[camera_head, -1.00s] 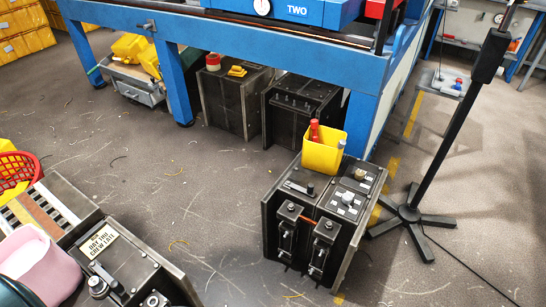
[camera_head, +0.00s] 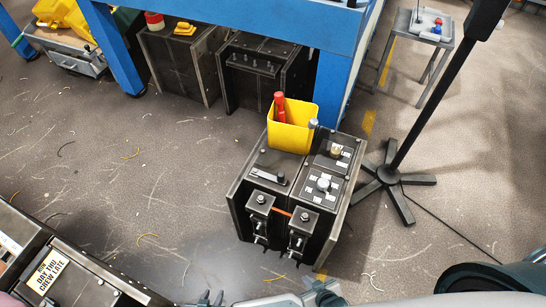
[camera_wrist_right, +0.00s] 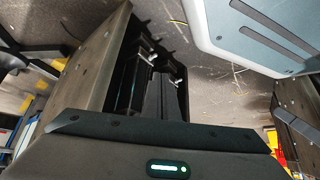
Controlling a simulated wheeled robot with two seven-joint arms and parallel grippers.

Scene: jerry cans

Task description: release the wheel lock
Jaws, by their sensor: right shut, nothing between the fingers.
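A dark metal unit (camera_head: 290,190) stands on the floor right of centre in the head view. Its top has a small lever (camera_head: 268,178) and a panel of knobs (camera_head: 326,184). Two black latch blocks (camera_head: 281,218) sit at its front edge, with an orange strip between them. I cannot tell which part is the wheel lock. My right gripper (camera_head: 322,290) is shut and empty at the bottom edge, in front of the unit and apart from the latches. My left gripper (camera_head: 210,298) shows only its tips at the bottom edge; its opening is unclear.
A yellow bin (camera_head: 293,130) with red-handled items stands on the unit's back. A black stand (camera_head: 391,178) is close to its right. Another dark unit (camera_head: 60,270) is at lower left. A blue bench (camera_head: 220,25) is behind.

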